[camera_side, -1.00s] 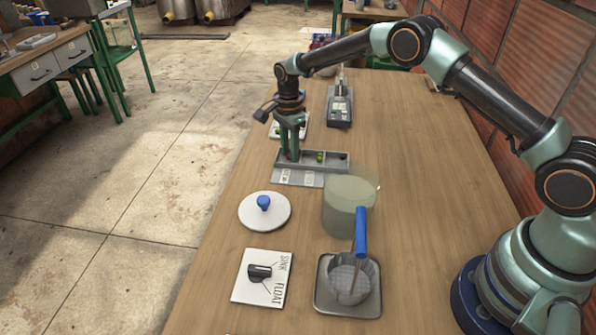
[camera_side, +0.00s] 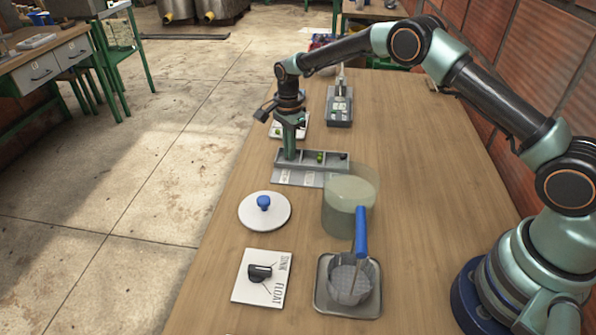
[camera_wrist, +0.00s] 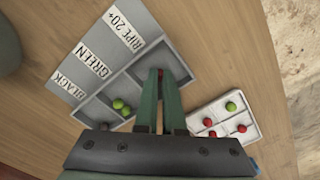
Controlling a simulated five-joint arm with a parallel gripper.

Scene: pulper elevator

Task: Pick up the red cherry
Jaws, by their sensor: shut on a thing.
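The red cherry (camera_wrist: 160,71) shows as a small red spot between the fingertips of my gripper (camera_wrist: 161,79) in the wrist view. My gripper is shut on it, inside the end compartment beside the "RIPE 20+" label of the grey sorting tray (camera_wrist: 92,110). In the side view, my gripper (camera_side: 290,156) reaches down into the left compartment of the tray (camera_side: 330,168), and the fingers hide the cherry. Green cherries (camera_wrist: 121,106) lie in the middle compartment.
A white tray (camera_wrist: 225,139) with red and green cherries lies beside the sorting tray.

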